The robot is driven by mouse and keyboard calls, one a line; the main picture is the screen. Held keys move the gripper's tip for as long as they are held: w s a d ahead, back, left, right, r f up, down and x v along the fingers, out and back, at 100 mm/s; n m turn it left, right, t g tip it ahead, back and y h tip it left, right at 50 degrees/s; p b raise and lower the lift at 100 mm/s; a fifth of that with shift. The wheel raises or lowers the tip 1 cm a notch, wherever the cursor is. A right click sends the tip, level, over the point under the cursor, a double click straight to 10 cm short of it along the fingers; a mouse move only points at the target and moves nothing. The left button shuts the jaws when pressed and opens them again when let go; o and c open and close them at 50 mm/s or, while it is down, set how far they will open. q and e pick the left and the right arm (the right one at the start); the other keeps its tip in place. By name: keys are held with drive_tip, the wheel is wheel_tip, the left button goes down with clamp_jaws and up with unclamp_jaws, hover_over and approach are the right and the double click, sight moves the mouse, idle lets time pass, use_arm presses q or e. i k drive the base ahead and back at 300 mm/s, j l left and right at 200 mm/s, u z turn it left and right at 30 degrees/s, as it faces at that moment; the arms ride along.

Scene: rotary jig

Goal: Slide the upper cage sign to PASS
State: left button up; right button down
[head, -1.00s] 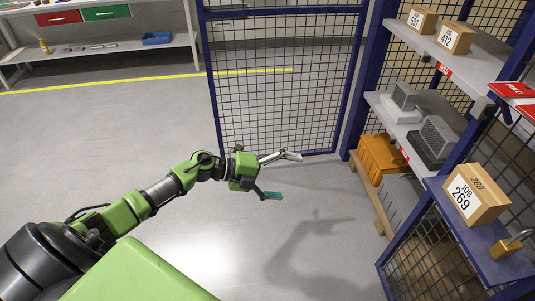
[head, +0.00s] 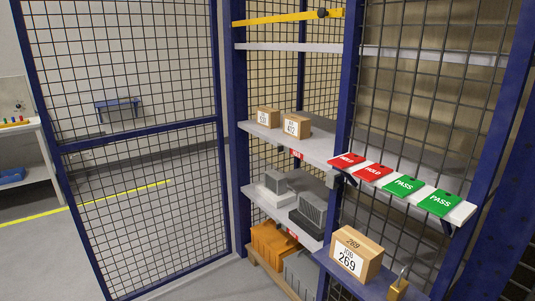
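A light ledge (head: 462,212) on the mesh cage front at right carries a row of flat tags: a red HOLD tag (head: 347,161), a second red HOLD tag (head: 373,171), a green PASS tag (head: 403,186) and a second green PASS tag (head: 440,203). Inside the cage, a small red sign (head: 297,155) sits on the front edge of the upper shelf (head: 320,147). A similar red sign (head: 292,233) is on the lower shelf edge. Their lettering is too small to read now. Neither gripper is in view.
A carton marked 269 (head: 358,256) and a brass padlock (head: 398,288) sit on a blue ledge below the tags. Small cartons (head: 297,126), grey devices (head: 310,212) and an orange bin (head: 272,241) fill the cage. A mesh door (head: 140,170) stands at left. Floor is clear at lower left.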

sight(281, 147)
drive_tip(key=i+j, duration=0.25)
drive_tip(key=j, duration=0.2)
drive_tip(key=i+j, duration=0.2)
drive_tip(key=j, duration=0.25)
drive_tip(key=i+j, duration=0.25)
drive_tip(key=j, duration=0.15)
drive_tip(key=i+j, duration=0.2)
drive_tip(key=j, duration=0.25)
drive_tip(key=i+j+z, duration=0.1)
drive_tip(key=i+j, duration=0.15)
drive_tip(key=j, duration=0.2)
drive_tip(key=i+j, duration=0.2)
drive_tip(key=j, duration=0.25)
drive_tip(key=i+j, duration=0.2)
drive_tip(key=j, duration=0.25)
drive_tip(key=i+j, duration=0.25)
drive_tip(key=j, duration=0.25)
